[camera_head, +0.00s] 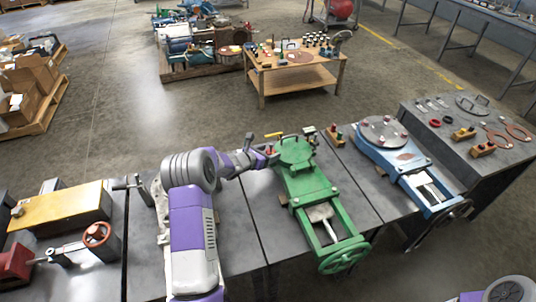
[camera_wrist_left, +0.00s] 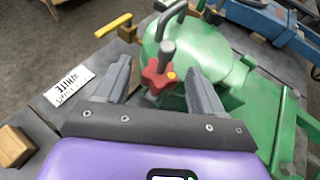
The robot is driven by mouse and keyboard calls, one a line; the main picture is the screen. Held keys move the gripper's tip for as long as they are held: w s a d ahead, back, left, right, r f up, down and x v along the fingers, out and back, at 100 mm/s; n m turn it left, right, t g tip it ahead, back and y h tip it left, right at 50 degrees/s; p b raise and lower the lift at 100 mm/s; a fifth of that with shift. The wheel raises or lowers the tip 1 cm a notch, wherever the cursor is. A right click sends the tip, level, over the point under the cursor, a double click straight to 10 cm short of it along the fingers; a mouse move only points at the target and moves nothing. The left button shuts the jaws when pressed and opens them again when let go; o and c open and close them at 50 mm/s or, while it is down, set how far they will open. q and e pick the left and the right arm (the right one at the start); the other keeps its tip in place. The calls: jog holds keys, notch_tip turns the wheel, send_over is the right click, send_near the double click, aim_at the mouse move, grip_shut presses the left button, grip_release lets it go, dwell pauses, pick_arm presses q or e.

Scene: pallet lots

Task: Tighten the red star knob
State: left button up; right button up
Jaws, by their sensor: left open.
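The red star knob (camera_wrist_left: 154,78) shows in the left wrist view with a grey stem rising from it and a yellow spot on one lobe. It sits at the edge of the green machine (camera_wrist_left: 220,75), which lies on the table in the head view (camera_head: 308,184). My left gripper (camera_wrist_left: 158,68) is open, with one finger on each side of the knob and gaps visible between. In the head view the left gripper (camera_head: 262,156) is small at the green machine's left edge, and the knob is mostly hidden there. My right gripper is out of view.
A yellow handle (camera_wrist_left: 113,26) and a white label plate (camera_wrist_left: 69,87) lie close by. A blue machine (camera_head: 408,165) stands to the right.

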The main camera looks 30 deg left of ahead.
pick_arm(q)
jog(key=shift+w, duration=0.15)
jog(key=c, duration=1.1)
jog(key=shift+o, duration=0.2)
jog(key=shift+r+m+p, duration=0.15)
jog(key=shift+m+p, duration=0.15)
jog(key=shift+p, duration=0.4)
jog(key=shift+a+m+h+p, duration=0.1)
jog(key=shift+m+h+p, duration=0.3)
jog(key=shift+h+p, duration=0.35)
jog(key=o, duration=1.1)
jog(key=shift+g, duration=0.3)
jog(key=shift+c, duration=0.2)
jog(key=p+v, duration=0.1)
jog(key=v, duration=0.6)
jog(key=shift+s+p, duration=0.25)
jog(key=shift+p, duration=0.05)
